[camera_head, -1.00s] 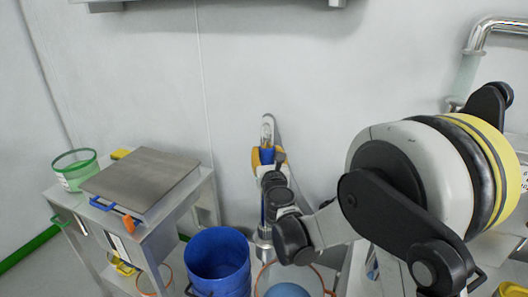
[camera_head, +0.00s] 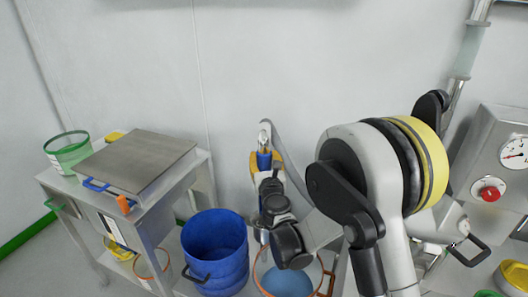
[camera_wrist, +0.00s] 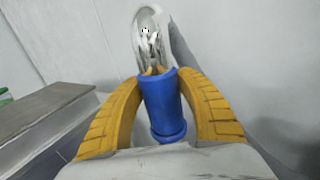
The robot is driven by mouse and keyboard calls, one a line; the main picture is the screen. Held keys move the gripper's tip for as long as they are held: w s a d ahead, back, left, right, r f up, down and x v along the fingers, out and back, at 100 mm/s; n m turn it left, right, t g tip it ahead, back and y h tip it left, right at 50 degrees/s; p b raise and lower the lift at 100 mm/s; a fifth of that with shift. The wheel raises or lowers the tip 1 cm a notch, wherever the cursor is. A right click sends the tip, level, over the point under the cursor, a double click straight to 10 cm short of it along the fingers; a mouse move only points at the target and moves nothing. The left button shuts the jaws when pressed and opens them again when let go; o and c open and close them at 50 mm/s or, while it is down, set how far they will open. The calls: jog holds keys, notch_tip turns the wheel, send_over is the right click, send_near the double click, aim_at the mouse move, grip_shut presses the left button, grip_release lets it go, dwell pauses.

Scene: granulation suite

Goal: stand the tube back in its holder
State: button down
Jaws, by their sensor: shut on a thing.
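The tube has a blue sleeve (camera_wrist: 162,104) and a shiny metal upper end (camera_wrist: 150,42). In the head view it stands roughly upright, its metal end (camera_head: 264,136) above my gripper (camera_head: 265,162). A grey hose runs from its top down to the right. In the wrist view, the yellow fingers of my gripper (camera_wrist: 163,110) are shut around the blue sleeve. The tube's lower part is largely hidden behind my arm. I cannot make out its holder for certain.
A blue bucket (camera_head: 214,248) and an orange-rimmed clear container (camera_head: 260,276) stand below. At left, a steel cart (camera_head: 150,232) bears a scale (camera_head: 138,160) and a green-rimmed tub (camera_head: 66,152). A gauge panel (camera_head: 497,160) is at right. The wall is close behind the tube.

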jog(key=shift+f, duration=0.2)
jog(key=c, duration=0.7)
grip_release()
jog(key=s, duration=0.5)
jog(key=s+d, duration=0.1)
jog(key=s, duration=0.1)
jog(key=shift+s+d, duration=0.1)
jog(key=shift+s, duration=0.15)
